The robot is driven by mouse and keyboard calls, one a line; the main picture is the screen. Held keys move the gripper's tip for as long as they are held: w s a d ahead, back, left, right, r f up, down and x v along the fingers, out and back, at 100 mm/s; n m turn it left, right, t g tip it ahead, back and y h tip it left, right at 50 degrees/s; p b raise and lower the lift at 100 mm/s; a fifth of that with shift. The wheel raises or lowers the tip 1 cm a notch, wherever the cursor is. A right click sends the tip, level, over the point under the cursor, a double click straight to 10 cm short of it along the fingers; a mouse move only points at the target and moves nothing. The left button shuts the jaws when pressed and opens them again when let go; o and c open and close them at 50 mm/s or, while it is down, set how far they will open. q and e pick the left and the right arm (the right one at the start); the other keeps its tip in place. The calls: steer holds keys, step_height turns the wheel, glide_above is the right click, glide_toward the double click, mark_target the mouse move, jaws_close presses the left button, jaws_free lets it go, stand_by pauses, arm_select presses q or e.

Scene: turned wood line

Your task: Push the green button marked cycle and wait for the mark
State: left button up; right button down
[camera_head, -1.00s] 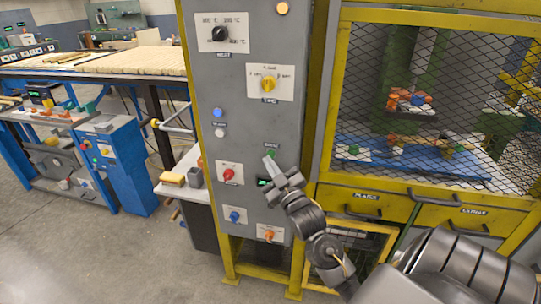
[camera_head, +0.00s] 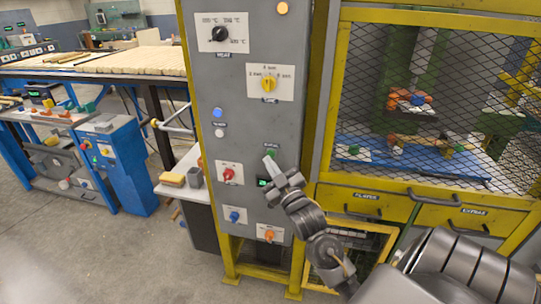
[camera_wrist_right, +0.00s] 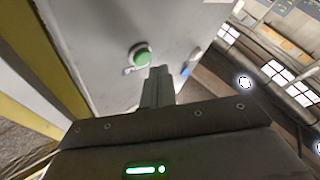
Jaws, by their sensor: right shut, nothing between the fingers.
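In the right wrist view the closed fingers (camera_wrist_right: 161,72) end just beside the button. I cannot tell whether they touch it. My left gripper is in neither view.
The panel also carries a black knob (camera_head: 220,34), a yellow knob (camera_head: 268,84), a red button (camera_head: 229,174), blue buttons and an orange knob (camera_head: 269,235). A lit amber lamp (camera_head: 282,8) is at the top. A mesh-guarded yellow machine frame (camera_head: 334,100) stands right of it.

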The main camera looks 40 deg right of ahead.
steer(key=shift+w+d, duration=0.1)
steer(key=shift+d, duration=0.05)
stand_by(0.8)
steer(key=shift+w+d, duration=0.15)
steer(key=shift+d, duration=0.1)
steer(key=shift+w+d+p, duration=0.2)
steer(key=shift+d+p, duration=0.1)
stand_by(0.7)
steer(key=shift+a, duration=0.1)
steer(key=shift+s+a+p, duration=0.35)
steer(key=shift+s+a, duration=0.15)
steer(key=shift+a, duration=0.05)
steer(key=shift+a, duration=0.1)
steer(key=s+a, duration=0.1)
steer(key=a, duration=0.1)
steer(key=s+a+p, duration=0.1)
steer(key=a, duration=0.1)
steer(key=shift+s, duration=0.4)
